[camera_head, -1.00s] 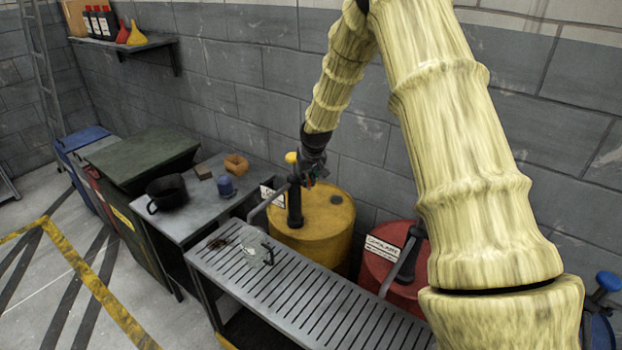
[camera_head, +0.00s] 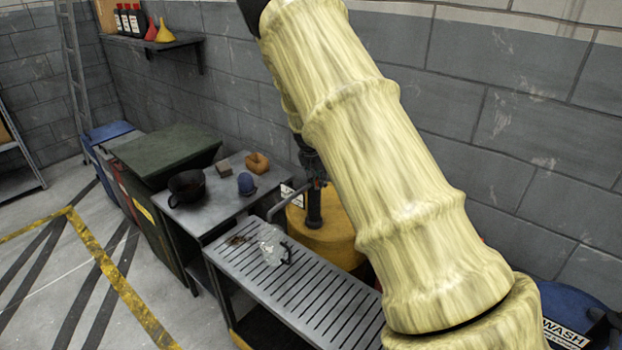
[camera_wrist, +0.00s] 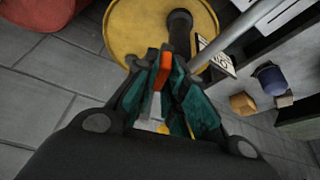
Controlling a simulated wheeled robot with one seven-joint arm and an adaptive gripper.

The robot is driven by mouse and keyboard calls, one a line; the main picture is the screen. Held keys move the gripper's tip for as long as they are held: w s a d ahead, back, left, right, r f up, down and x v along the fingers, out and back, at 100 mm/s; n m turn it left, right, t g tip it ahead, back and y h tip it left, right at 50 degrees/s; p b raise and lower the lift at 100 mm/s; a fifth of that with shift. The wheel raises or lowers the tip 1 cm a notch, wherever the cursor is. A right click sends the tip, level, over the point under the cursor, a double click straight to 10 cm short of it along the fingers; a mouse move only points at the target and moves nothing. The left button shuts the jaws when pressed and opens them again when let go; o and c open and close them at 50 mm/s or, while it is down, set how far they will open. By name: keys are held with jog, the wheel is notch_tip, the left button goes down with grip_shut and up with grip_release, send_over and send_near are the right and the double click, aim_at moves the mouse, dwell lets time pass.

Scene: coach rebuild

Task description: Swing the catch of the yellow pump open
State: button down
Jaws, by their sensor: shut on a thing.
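The yellow drum (camera_head: 327,245) stands behind the slatted bench, partly covered by my arm. Its black pump (camera_head: 313,208) rises from the top, with a grey spout pipe (camera_wrist: 235,38) in the wrist view. The small orange-red catch (camera_wrist: 164,70) shows between my fingertips in the wrist view. My gripper (camera_wrist: 168,66) is shut on this catch, close to the pump. A bit of yellow (camera_wrist: 162,128) shows between the fingers. In the head view the catch cannot be made out, and my arm hides the pump's right side.
The slatted bench (camera_head: 290,290) holds a clear jug (camera_head: 272,245). A side table carries a black pot (camera_head: 187,188), a blue item (camera_head: 246,184) and an orange-brown piece (camera_head: 257,163). A red drum (camera_wrist: 45,28) stands beside the yellow one. A block wall is behind.

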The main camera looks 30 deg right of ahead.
jog(key=shift+w+r+m, duration=0.1)
jog(key=shift+w+m, duration=0.1)
jog(key=shift+m, duration=0.1)
jog(key=c, duration=1.5)
grip_release()
jog(key=shift+a, duration=0.1)
jog(key=v, duration=1.2)
jog(key=shift+w, duration=0.1)
